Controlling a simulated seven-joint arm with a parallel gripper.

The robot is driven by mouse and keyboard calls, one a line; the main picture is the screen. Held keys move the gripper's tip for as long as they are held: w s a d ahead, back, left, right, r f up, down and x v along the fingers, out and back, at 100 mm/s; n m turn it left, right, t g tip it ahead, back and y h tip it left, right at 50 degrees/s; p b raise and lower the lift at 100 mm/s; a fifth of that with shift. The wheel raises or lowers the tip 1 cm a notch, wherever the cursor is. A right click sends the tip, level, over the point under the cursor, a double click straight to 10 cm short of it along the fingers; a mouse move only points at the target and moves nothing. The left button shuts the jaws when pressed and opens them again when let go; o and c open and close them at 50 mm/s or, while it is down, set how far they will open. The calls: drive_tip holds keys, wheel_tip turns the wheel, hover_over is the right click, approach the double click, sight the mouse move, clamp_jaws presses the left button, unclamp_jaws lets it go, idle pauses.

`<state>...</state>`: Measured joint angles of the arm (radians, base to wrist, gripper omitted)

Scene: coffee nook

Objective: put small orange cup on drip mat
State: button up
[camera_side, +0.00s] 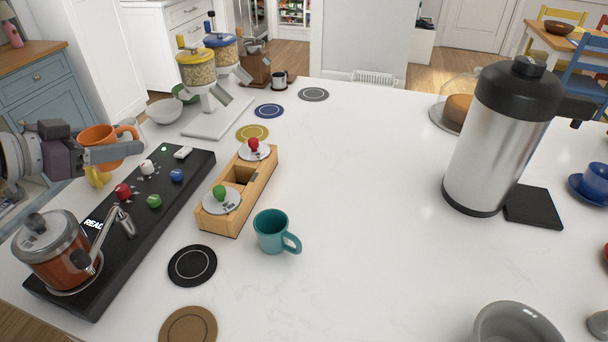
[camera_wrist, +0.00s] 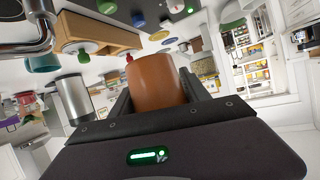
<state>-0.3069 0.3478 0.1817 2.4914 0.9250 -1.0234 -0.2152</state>
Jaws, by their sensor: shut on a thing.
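The small orange cup (camera_side: 97,140) is held in the air above the far-left edge of the black control panel, its handle toward the right. My gripper (camera_side: 114,152) is shut on it, one finger showing across its front. In the wrist view the cup (camera_wrist: 157,78) sits between both fingers of my gripper (camera_wrist: 158,98). A flat black square pad (camera_side: 533,208), which looks like the drip mat, lies at the right, beside the base of the tall steel dispenser (camera_side: 497,140). Its top looks bare. I cannot make the pad out in the wrist view.
A wooden holder (camera_side: 237,193), a teal cup (camera_side: 271,231) and several round coasters stand between my gripper and the dispenser. A copper kettle (camera_side: 52,252) sits on the black panel (camera_side: 137,225). A grey bowl (camera_side: 517,325) is at the front right. The middle counter is clear.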

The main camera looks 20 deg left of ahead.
drive_tip(key=w+d+f+m+g+h, duration=0.1)
drive_tip(key=w+d+f+m+h, duration=0.15)
drive_tip(key=w+d, duration=0.45)
drive_tip(key=m+g+h, duration=0.4)
drive_tip(key=m, duration=0.1)
hover_over(355, 207)
wheel_tip(355, 207, down, 2)
wheel_tip(355, 207, down, 10)
drive_tip(key=shift+w+r, duration=0.1)
drive_tip(key=o, duration=1.5)
